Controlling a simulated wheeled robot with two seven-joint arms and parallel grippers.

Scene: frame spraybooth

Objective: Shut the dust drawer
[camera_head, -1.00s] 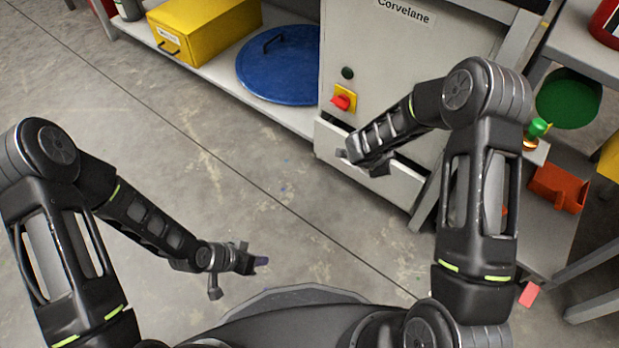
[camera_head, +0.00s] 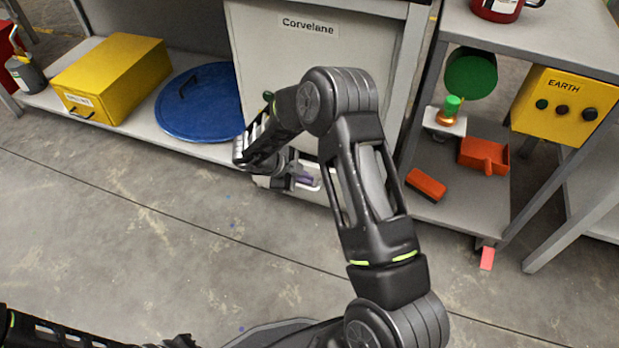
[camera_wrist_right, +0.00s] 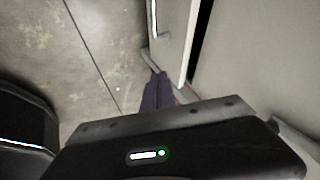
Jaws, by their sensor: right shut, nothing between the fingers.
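The dust drawer sits low in the pale Corvelane cabinet (camera_head: 330,55). In the head view my right arm covers most of it; its light handle (camera_head: 312,186) shows beside my fingers. In the right wrist view the drawer front (camera_wrist_right: 174,35) stands out from the cabinet with a dark gap behind it, so it is partly open. My right gripper (camera_head: 304,179) is shut and empty, its purple fingers (camera_wrist_right: 158,92) at the drawer front near the handle; I cannot tell if they touch. My left arm lies at the bottom left edge, its fingers not clearly visible.
A blue lid (camera_head: 200,105) and a yellow box (camera_head: 112,78) lie on the low shelf at left. At right, a shelf unit holds an orange scoop (camera_head: 484,156), an orange block (camera_head: 426,185) and a yellow EARTH box (camera_head: 562,108). The floor in front is clear.

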